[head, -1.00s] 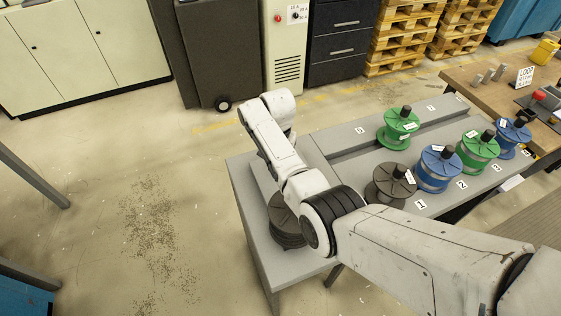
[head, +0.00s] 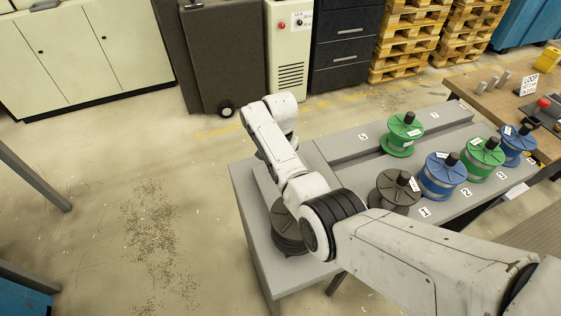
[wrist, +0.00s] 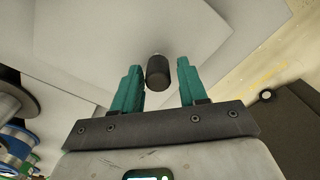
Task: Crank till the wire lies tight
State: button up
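In the wrist view, my gripper (wrist: 159,64) has two teal fingers standing apart. A dark cylindrical knob (wrist: 158,72) shows between them, with a narrow gap on each side; I cannot tell how deep it sits between the fingers, or whether it belongs to the crank. A pale grey surface lies behind it. In the head view my arm hides the gripper. A dark spool (head: 287,239) sits on the grey bench, partly behind my arm. No wire lay can be made out.
On the grey bench (head: 262,262) stand a dark spool (head: 397,190), a blue spool (head: 440,174), green spools (head: 483,159) (head: 401,135) and another blue spool (head: 515,145). A wooden table (head: 480,97) with a LOOP sign (head: 528,85) is at right. Floor on the left is clear.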

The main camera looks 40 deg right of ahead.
jog(key=shift+o, duration=0.7)
notch_tip(320, 180, up, 11)
jog(key=shift+f+b, duration=0.15)
jog(key=shift+b, duration=0.3)
dwell(0.5)
